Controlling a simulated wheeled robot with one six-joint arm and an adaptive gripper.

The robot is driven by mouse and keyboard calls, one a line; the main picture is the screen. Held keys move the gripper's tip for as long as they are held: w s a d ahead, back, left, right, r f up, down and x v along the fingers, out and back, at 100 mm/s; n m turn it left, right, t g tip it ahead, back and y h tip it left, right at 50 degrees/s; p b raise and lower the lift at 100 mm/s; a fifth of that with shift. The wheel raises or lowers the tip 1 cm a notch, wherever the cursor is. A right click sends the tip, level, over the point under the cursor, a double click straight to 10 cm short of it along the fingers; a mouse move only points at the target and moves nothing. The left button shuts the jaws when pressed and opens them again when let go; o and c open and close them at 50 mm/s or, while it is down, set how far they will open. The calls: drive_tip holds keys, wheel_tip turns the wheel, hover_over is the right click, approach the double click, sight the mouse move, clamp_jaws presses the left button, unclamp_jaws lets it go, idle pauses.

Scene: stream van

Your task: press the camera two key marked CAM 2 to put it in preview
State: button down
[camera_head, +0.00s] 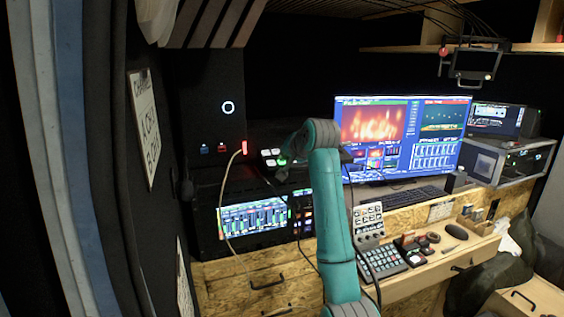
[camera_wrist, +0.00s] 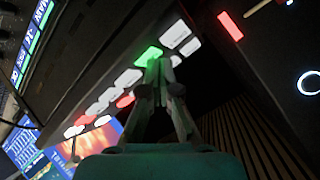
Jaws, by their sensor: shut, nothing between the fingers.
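The switcher panel with its lit keys (camera_wrist: 115,78) runs diagonally across the wrist view. Its keys are mostly white, with a green-lit key (camera_wrist: 148,55) and a red-lit key (camera_wrist: 125,101). No lettering is readable, so I cannot tell which key is CAM 2. My gripper (camera_wrist: 160,64) is shut and empty, its fingertips overlapping the lower right edge of the green key in the picture. Whether they touch a key is unclear. In the head view the panel's white keys (camera_head: 268,153) show left of my arm, which hides its right part.
An audio mixer screen (camera_head: 252,217) sits below the panel. A large monitor (camera_head: 402,138) stands to the right. A keypad (camera_head: 381,262) and small items lie on the wooden desk (camera_head: 425,272). A cable (camera_head: 226,190) hangs at the left. A ring light (camera_head: 228,107) glows on the dark box.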

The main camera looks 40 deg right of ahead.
drive_tip(key=shift+r, duration=0.1)
drive_tip(key=shift+s+r, duration=0.2)
drive_tip(key=shift+r, duration=0.5)
drive_tip(key=shift+r, duration=0.15)
drive_tip(key=r, duration=0.2)
drive_tip(key=s+r, duration=0.1)
drive_tip(key=r, duration=0.1)
drive_tip(key=shift+a+r, duration=0.2)
drive_tip(key=shift+r, duration=0.1)
idle(0.8)
